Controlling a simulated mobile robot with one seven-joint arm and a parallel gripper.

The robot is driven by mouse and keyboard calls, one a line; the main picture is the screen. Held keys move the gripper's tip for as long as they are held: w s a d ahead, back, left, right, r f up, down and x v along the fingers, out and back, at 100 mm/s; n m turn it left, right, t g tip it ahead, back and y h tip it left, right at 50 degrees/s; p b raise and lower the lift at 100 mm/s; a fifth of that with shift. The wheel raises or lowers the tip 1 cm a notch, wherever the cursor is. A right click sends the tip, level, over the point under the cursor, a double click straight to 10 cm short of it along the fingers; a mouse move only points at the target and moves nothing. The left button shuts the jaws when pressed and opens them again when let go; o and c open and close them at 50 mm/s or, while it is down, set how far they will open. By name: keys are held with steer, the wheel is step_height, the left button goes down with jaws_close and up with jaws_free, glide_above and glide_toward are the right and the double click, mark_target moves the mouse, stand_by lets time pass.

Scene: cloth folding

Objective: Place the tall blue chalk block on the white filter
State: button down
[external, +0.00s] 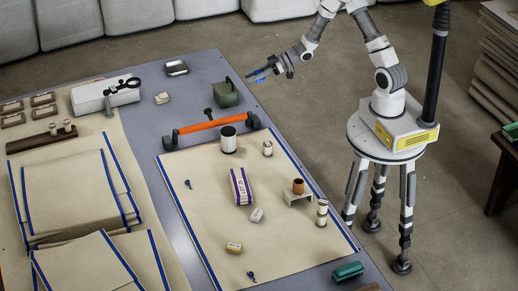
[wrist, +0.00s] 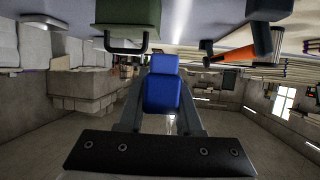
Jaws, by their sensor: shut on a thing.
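My gripper (external: 268,72) is shut on a blue block (wrist: 162,90), which sits between the fingers in the wrist view. In the external view only a small blue bit shows at the fingertips, in the air by the table's far right edge. I cannot tell for sure which thing is the white filter. A white cylinder with a dark top (external: 228,144) stands on the beige cloth, and a small whitish block (external: 257,215) lies nearer the front. Both are apart from my gripper.
A green box with a handle (external: 226,95) stands close to my gripper; it also shows in the wrist view (wrist: 128,15). An orange bar (external: 210,124) lies across the cloth's back edge. A purple-striped packet (external: 240,186) and several small items occupy the cloth (external: 200,225).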

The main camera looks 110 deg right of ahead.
steer(key=w+a+r+n+y+p, duration=0.25)
steer(key=w+a+r, duration=0.25)
steer(key=w+a, duration=0.25)
steer(key=w+a+r+n+y+p, duration=0.2)
steer(key=w+a+r+n+y, duration=0.25)
steer(key=w+a, duration=0.35)
steer(key=g+b, duration=0.1)
steer(key=b, duration=0.2)
glide_above(224, 133)
steer(key=shift+m, duration=0.4)
step_height(224, 133, down, 6)
steer(key=shift+d+f, duration=0.1)
steer(key=shift+f, duration=0.15)
steer(key=shift+w+a+f+b, duration=0.2)
steer(key=shift+f+b, duration=0.25)
steer(key=shift+f, duration=0.65)
steer(key=shift+w+a+f+b, duration=0.15)
steer(key=shift+f+b, duration=0.3)
steer(key=shift+f, duration=0.6)
steer(key=shift+s, duration=0.1)
steer(key=shift+f, duration=0.15)
steer(key=c, duration=0.6)
jaws_free()
